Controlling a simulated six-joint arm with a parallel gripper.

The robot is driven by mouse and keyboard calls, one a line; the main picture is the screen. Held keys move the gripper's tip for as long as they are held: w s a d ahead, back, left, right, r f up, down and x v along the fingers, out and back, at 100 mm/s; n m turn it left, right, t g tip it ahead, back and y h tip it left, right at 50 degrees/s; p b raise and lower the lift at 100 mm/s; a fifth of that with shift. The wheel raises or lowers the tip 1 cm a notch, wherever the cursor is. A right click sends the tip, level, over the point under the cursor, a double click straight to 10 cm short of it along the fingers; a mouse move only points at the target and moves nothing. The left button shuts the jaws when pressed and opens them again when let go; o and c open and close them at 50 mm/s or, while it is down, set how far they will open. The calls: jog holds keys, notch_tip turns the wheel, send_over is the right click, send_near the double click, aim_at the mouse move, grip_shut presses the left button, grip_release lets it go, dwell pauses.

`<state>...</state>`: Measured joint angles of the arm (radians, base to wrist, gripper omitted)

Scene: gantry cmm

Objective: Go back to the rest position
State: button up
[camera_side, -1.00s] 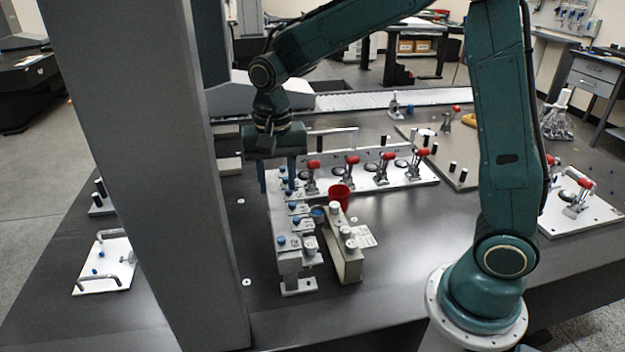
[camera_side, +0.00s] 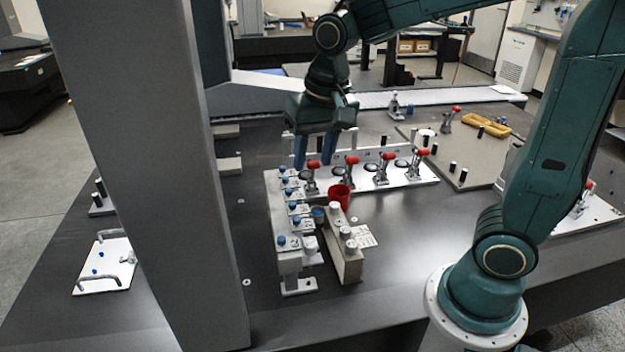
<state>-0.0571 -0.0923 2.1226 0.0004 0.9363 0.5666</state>
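My gripper (camera_side: 314,162) hangs with its two blue fingers pointing down, over the back end of the grey stepped fixture (camera_side: 283,262).
A second grey block (camera_side: 346,262) with pale knobs stands beside the stepped fixture. Red-handled toggle clamps (camera_side: 382,167) line the white plate. A large grey column (camera_side: 160,180) rises at left. The dark table (camera_side: 420,240) is clear at right of the fixtures.

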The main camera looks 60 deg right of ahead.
jog(key=s+d+r+n+t, duration=0.1)
jog(key=s+n, duration=0.2)
jog(key=s, duration=0.4)
jog(key=s+r+n+t, duration=0.1)
jog(key=s+n+t, duration=0.1)
jog(key=s, duration=0.5)
jog(key=shift+s+d+r+n+t, duration=0.25)
jog(key=shift+d+r+n+t, duration=0.05)
jog(key=shift+d+n, duration=0.1)
